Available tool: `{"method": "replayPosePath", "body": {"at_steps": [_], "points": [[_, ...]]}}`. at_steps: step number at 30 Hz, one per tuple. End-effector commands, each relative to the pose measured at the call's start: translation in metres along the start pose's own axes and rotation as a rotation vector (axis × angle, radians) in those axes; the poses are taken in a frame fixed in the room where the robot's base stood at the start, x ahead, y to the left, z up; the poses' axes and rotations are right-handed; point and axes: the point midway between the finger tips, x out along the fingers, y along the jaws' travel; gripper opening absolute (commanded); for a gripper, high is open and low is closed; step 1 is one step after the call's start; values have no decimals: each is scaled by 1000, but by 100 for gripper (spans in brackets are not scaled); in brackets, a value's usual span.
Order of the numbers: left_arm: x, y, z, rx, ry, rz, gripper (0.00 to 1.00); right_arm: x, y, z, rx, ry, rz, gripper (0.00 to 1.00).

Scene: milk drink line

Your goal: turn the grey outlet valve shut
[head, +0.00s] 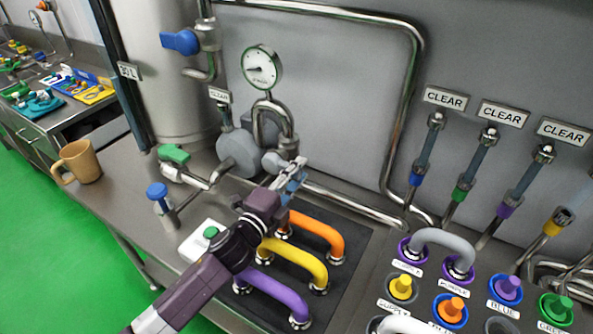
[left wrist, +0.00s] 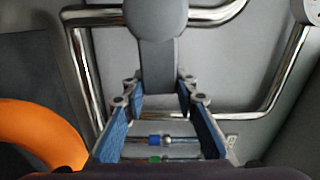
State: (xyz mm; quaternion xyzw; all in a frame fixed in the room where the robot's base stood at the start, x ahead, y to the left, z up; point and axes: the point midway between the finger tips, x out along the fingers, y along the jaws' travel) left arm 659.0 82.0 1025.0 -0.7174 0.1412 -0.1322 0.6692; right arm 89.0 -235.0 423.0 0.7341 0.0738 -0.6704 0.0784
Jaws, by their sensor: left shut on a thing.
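The grey outlet valve (head: 274,163) is on the steel pipe beside the round grey pump, below the gauge. My left gripper (head: 291,178) reaches it from the front and is shut on its grey handle. In the left wrist view the grey handle (left wrist: 158,68) stands between the blue finger pads of my left gripper (left wrist: 158,102), with its rounded end beyond the fingertips. The fingers partly hide the valve in the head view. My right gripper is not in view.
Orange (head: 318,236), yellow (head: 295,261) and purple (head: 273,297) hose loops stand under and beside my left arm. A blue-knobbed tap (head: 157,192), a green-handled valve (head: 174,154) and a tan mug (head: 80,162) are to the left. A steel pipe (head: 345,205) runs right along the wall.

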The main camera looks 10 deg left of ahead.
Motion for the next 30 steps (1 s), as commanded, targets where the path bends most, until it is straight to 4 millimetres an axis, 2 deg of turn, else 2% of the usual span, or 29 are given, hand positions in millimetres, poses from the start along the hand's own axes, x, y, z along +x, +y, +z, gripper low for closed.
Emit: {"method": "replayPosePath", "body": {"at_steps": [9,22,23,27,30], "points": [[0,8,0,78,1,2,0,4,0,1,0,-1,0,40],[0,9,0,90,0,5,0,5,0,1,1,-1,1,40],[0,9,0,90,0,5,28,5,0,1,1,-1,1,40],[0,9,0,88,0,4,44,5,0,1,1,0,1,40],[0,8,0,87,0,3,45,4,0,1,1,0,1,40]]}}
